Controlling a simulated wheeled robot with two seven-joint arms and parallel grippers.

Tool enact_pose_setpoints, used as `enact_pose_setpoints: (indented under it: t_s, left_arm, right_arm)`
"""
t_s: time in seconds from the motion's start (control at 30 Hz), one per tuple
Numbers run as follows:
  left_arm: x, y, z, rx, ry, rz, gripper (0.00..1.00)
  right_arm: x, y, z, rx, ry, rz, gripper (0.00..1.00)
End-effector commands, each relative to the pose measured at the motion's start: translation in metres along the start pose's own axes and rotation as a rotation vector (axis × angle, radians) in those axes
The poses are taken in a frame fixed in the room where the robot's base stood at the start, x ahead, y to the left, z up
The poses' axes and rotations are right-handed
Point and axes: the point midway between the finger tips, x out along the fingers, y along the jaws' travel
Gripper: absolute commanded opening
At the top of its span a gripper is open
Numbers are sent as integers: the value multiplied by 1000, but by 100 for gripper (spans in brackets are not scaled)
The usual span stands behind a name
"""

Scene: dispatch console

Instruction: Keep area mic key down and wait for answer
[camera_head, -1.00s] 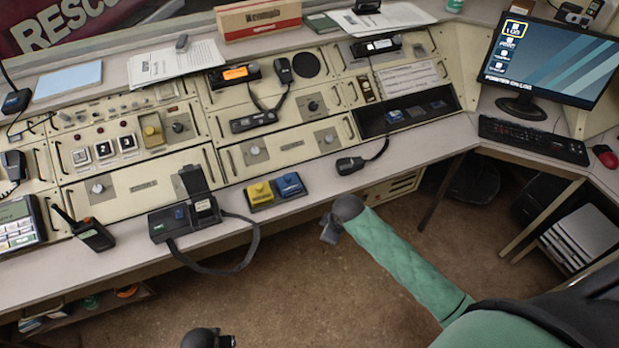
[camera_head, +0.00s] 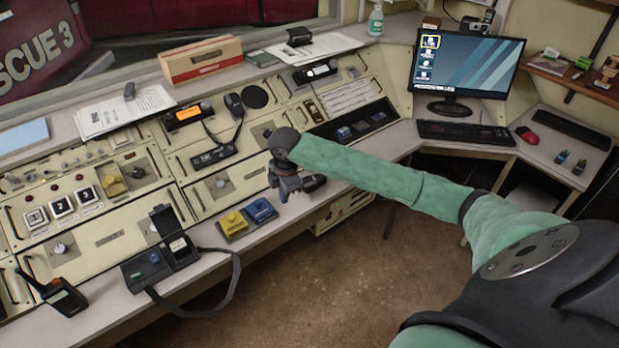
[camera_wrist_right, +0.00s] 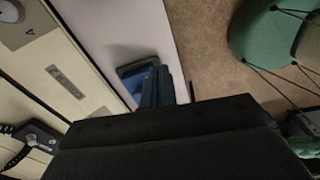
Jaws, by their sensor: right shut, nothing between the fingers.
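A blue key (camera_head: 261,210) and a yellow key (camera_head: 233,223) sit side by side on the desk's front ledge. Their lettering is too small to read, so I cannot tell which is the area mic key. My right gripper (camera_head: 286,196) is shut and empty, pointing down just right of the blue key and apparently above the ledge. In the right wrist view, the closed fingertips (camera_wrist_right: 164,84) cover part of the blue key (camera_wrist_right: 136,72); whether they touch it I cannot tell. The yellow key is hidden in that view. My left gripper is out of view.
A dark boxed unit with an open lid (camera_head: 160,260) and looped strap lies left of the keys. A handheld radio (camera_head: 62,297) is further left. A hand microphone, partly behind my right gripper, is close on the right. Open floor lies in front.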

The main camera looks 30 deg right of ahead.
Motion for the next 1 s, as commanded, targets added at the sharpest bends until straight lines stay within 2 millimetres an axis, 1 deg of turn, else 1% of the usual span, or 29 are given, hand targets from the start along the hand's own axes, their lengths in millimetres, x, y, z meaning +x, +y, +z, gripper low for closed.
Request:
enact_pose_setpoints:
  t_s: [0.03,0.2,0.4,0.5,0.6,0.7,1.0]
  left_arm:
    - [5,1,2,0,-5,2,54]
    - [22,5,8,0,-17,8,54]
    - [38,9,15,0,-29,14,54]
    - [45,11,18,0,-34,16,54]
    - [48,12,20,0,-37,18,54]
    - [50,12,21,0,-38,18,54]
    - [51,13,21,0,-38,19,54]
  right_arm:
    - [-11,10,13,-10,-12,-3,0]
    - [-40,33,50,-52,-36,-28,0]
    - [-76,54,91,-84,-51,-53,0]
    - [-89,60,105,-93,-53,-62,0]
    - [-99,63,115,-99,-52,-67,0]
    - [-103,65,120,-103,-52,-71,0]
    - [-104,65,121,-104,-52,-72,0]
